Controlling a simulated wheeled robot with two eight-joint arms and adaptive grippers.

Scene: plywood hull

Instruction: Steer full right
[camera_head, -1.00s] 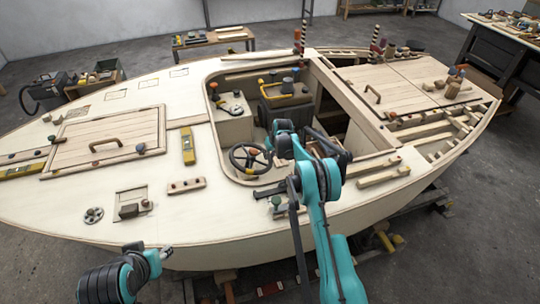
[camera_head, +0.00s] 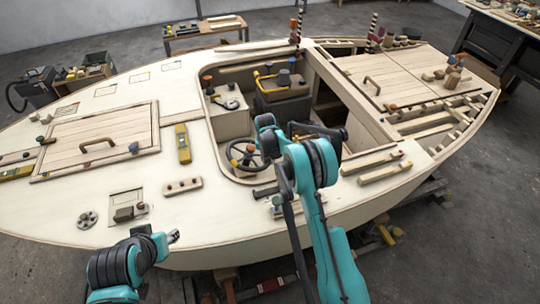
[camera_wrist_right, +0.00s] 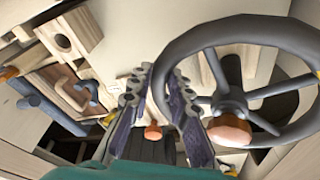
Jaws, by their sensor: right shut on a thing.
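In the head view my right arm hides the wheel's right side and the fingers.
The cockpit edge (camera_head: 216,150) surrounds the wheel closely. A box with a yellow handle (camera_head: 280,84) stands behind it. A yellow level (camera_head: 183,144) and a small wooden block with pegs (camera_head: 183,186) lie on the deck to the left.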

